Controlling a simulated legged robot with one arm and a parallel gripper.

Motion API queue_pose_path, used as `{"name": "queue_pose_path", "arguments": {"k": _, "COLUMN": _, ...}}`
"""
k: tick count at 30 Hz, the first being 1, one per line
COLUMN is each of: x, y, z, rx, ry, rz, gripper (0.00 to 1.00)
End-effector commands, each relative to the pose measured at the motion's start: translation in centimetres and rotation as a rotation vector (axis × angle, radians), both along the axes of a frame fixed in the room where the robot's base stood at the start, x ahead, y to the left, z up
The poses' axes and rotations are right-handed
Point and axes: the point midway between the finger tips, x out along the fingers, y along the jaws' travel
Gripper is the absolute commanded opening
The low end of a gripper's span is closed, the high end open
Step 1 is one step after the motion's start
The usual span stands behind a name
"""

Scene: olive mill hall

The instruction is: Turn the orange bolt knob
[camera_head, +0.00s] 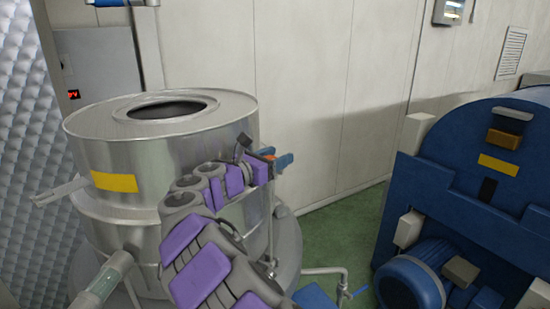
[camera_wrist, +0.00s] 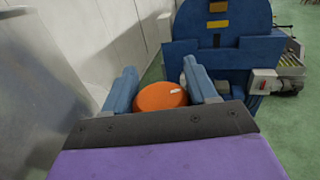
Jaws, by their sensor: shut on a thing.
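The orange bolt knob (camera_wrist: 160,97) is a round orange disc with a small white mark on its face. In the wrist view it sits between the two blue fingers of my gripper (camera_wrist: 160,88), which is shut on it. In the head view only a small orange piece of the knob (camera_head: 268,157) shows beside my gripper (camera_head: 280,162), at the right side of the steel tank (camera_head: 165,145). My arm hides most of the knob and its mounting there.
A blue machine (camera_head: 465,185) with a motor stands at the right. A sight glass (camera_head: 103,284) juts from the tank's lower left. Green floor (camera_head: 340,235) lies open between tank and machine, before a pale wall (camera_head: 320,90).

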Motion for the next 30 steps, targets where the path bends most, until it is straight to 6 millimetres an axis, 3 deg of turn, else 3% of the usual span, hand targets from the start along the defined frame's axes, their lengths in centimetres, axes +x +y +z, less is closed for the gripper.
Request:
{"name": "queue_pose_path", "arguments": {"k": 17, "x": -0.23, "y": 0.33, "z": -0.02, "rx": -0.003, "ry": 0.001, "rz": 0.077, "gripper": 0.27}}
{"name": "queue_pose_path", "arguments": {"k": 30, "x": 0.06, "y": 0.38, "z": -0.16, "rx": -0.003, "ry": -0.002, "rz": 0.380, "gripper": 0.26}}
